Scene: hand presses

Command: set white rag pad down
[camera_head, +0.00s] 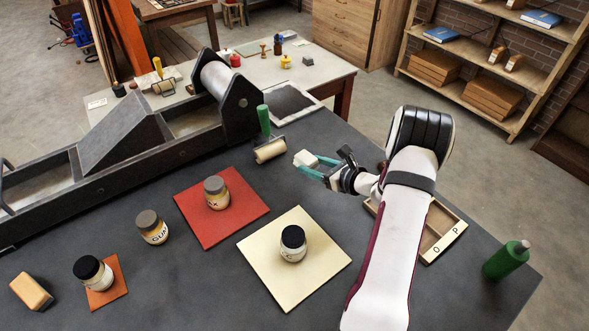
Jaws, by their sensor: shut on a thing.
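The white rag pad (306,159) is a small pale block held between the teal fingers of my gripper (315,167). My gripper is shut on it and appears to hold it above the dark table (215,290), right of the brayer. How high the pad is above the table, I cannot tell. My arm comes from the lower right and hides part of the table and a wooden tray.
A green-handled brayer (268,150) lies just left of the pad. Jars stand on a red mat (237,226), a cream mat (262,247) and a small orange mat (118,276). A compartment tray (441,243) and green bottle (506,259) are at right. The press (130,145) fills the left.

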